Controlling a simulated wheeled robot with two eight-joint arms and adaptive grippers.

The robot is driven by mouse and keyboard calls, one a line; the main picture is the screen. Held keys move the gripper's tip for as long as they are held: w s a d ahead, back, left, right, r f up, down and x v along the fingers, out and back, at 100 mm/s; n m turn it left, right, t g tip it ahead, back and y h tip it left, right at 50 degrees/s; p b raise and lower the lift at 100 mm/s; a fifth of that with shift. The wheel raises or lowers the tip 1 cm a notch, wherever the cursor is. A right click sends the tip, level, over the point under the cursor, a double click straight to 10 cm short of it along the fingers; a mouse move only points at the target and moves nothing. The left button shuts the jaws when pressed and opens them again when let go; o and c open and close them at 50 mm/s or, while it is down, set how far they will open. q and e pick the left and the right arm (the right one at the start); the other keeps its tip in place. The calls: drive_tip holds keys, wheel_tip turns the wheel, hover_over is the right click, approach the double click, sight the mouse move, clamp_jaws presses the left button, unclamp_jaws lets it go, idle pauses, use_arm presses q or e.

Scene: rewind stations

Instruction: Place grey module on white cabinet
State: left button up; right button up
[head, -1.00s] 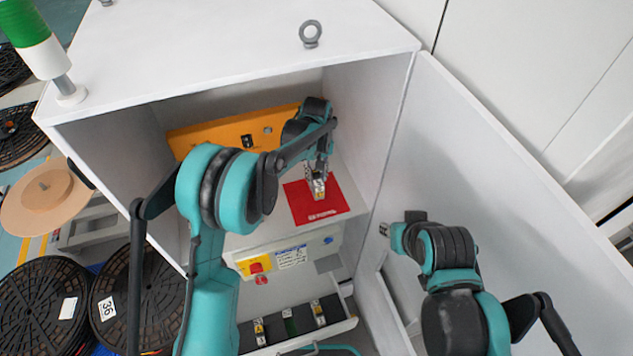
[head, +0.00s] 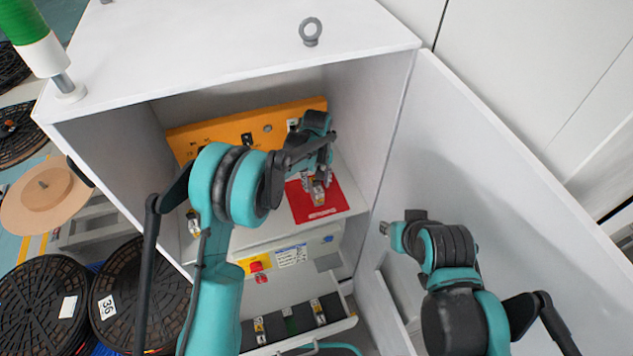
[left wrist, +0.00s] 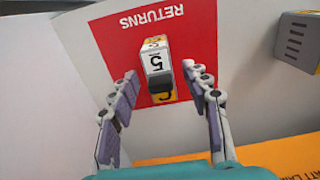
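A light grey module (left wrist: 155,62) with a "5" label and a yellow part stands on the red RETURNS mat (left wrist: 105,35) inside the white cabinet (head: 250,38). The module also shows in the head view (head: 317,194), on the red mat (head: 325,207). My left gripper (left wrist: 164,85) is open, with one finger on each side of the module's near end and visible gaps to it. It also shows in the head view (head: 318,182). My right gripper (head: 386,229) is in front of the open door, away from the mat; its fingers are too unclear to read.
Another module (head: 193,223) stands at the shelf's left side, partly behind my left arm. An orange panel (head: 222,130) lines the back. A drawer (head: 335,327) below holds several slots and modules. The white door (head: 510,190) stands open on the right. Black reels (head: 40,300) are at left.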

use_arm(q)
drive_tip(key=shift+r, duration=0.15)
drive_tip(key=shift+r+p, duration=0.3)
drive_tip(key=shift+r, duration=0.05)
wheel_tip(320, 180, up, 12)
drive_tip(key=shift+f, duration=0.25)
drive_tip(key=s+a+f+m+t+b, duration=0.2)
drive_tip(key=s+a+f+t+b, duration=0.15)
drive_tip(key=s+a+b, duration=0.95)
drive_tip(key=s+a+f+m+t+b, duration=0.1)
drive_tip(key=s+a+f+t+b, duration=0.2)
drive_tip(key=s+f+b, duration=0.8)
wheel_tip(320, 180, down, 3)
drive_tip(key=shift+s+a+f+m+t, duration=0.1)
drive_tip(key=shift+s+a+m+t, duration=0.25)
drive_tip(key=shift+s+a, duration=0.85)
